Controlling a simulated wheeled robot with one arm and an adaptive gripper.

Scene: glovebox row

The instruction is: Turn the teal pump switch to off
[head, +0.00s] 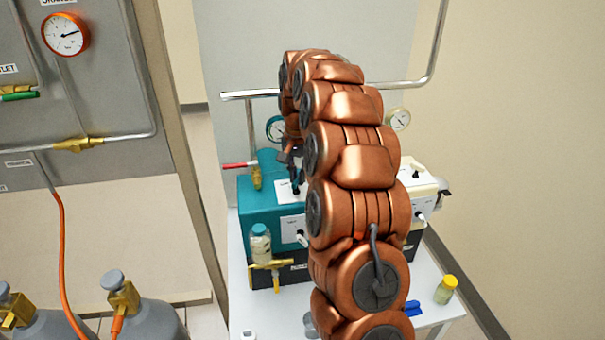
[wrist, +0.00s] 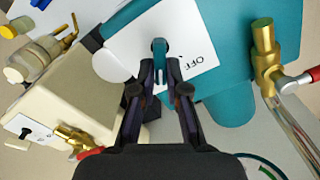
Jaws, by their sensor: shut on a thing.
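The teal pump (head: 258,208) stands on the white table, partly hidden behind my copper arm. It fills the top middle of the wrist view (wrist: 225,35). A white label plate (wrist: 188,62) on it reads OFF at its right. The teal switch (wrist: 159,46) stands out from this plate, left of the word OFF. My gripper (wrist: 160,70) is shut on the switch, one dark finger on each side. The switch's lower part is hidden between the fingers, so its exact setting is unclear. In the head view my gripper is mostly hidden by the arm.
A cream pump (head: 425,190) stands right of the teal one. A brass valve with a red handle (head: 255,176) is close at the left. A jar (head: 260,243) stands in front, and a yellow-capped bottle (head: 446,289) is at the table's right front. Gas cylinders (head: 145,315) stand lower left.

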